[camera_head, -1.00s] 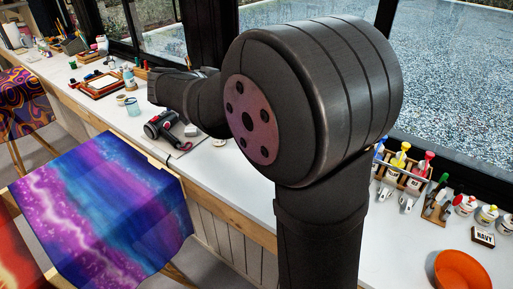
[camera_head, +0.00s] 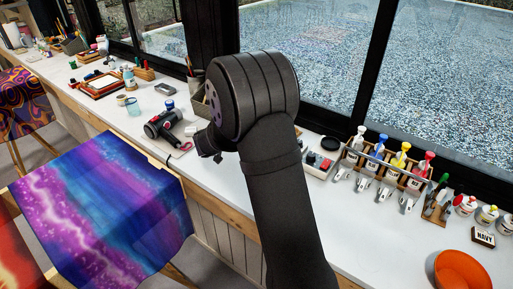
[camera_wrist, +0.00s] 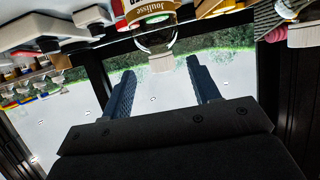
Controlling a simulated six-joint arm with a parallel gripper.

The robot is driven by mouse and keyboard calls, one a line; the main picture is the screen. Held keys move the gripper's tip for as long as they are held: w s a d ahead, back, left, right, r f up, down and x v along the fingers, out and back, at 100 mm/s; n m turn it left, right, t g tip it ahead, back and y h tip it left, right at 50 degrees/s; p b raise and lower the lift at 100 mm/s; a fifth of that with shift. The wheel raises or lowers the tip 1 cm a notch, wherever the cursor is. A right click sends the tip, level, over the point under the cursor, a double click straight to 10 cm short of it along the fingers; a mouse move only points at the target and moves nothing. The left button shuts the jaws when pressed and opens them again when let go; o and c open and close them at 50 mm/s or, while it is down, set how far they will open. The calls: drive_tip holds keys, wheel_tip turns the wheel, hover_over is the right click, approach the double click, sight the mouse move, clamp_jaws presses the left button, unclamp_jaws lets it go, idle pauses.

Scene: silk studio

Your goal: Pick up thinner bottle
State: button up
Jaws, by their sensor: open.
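In the wrist view, which looks upside down, a bottle (camera_wrist: 148,12) with a yellowish-brown label, a clear neck and a pale cap shows at the top centre. It may be the thinner bottle; I cannot read its label surely. My gripper (camera_wrist: 160,70) is open and empty, its two dark fingers spread, with the pale cap seen at the gap between their tips. I cannot tell whether the cap lies between the fingers or beyond them. In the head view, my arm hides most of the gripper and whatever is at its fingers.
On the white bench (camera_head: 325,215), a hair dryer (camera_head: 163,124) lies left of my arm. A rack (camera_head: 390,160) of colored-top bottles stands right, with an orange bowl (camera_head: 462,271) at the lower right. The window (camera_head: 310,60) is close behind.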

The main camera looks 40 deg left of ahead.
drive_tip(key=x, duration=0.7)
drive_tip(key=shift+w+r, duration=0.2)
drive_tip(key=shift+w, duration=0.25)
clamp_jaws()
drive_tip(key=shift+r, duration=0.1)
